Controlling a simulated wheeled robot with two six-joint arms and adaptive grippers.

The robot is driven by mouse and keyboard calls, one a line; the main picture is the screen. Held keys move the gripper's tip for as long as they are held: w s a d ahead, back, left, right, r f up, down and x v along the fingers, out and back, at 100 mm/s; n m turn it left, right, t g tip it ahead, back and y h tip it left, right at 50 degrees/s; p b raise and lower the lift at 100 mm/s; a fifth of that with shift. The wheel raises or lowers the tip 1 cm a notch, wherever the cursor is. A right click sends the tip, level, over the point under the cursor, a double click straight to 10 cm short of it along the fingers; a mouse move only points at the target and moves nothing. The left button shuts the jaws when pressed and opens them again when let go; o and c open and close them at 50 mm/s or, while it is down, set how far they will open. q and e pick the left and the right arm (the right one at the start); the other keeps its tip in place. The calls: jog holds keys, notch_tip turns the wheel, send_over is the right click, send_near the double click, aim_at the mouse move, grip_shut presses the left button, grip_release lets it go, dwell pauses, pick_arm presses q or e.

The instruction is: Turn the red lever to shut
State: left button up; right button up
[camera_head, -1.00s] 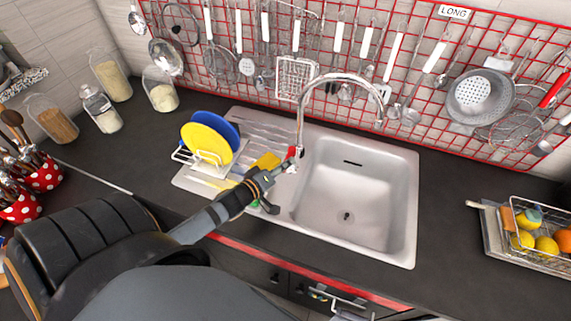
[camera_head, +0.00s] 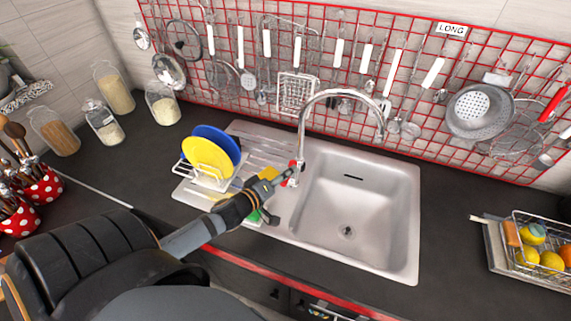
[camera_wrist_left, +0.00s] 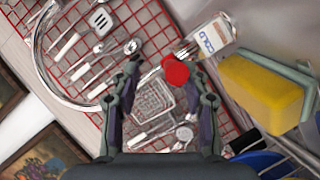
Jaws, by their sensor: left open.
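The red lever (camera_head: 292,167) sits at the foot of the chrome tap (camera_head: 301,130), on the sink's left side. In the left wrist view its round red end (camera_wrist_left: 175,71) shows between and beyond my fingertips, close to the right finger. I cannot tell its exact angle. A white "COLD" label (camera_wrist_left: 207,37) is beside it. My left gripper (camera_head: 270,196) is open and empty, just left and in front of the lever; both fingers show in the left wrist view (camera_wrist_left: 163,72). Contact with the lever is not clear. My right gripper is out of view.
A yellow sponge (camera_wrist_left: 262,92) is close to the right finger. The dish rack with a yellow plate (camera_head: 208,157) and a blue plate (camera_head: 228,138) stands left of the tap. The basin (camera_head: 360,200) is empty. Utensils hang on the red grid (camera_head: 420,95) behind.

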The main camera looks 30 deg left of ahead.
pick_arm(q)
notch_tip(320, 180, up, 8)
jog(key=shift+s+d+f, duration=0.1)
jog(key=shift+s+f, duration=0.05)
jog(key=shift+f, duration=0.05)
jog(key=shift+r, duration=0.2)
jog(key=shift+w, duration=0.25)
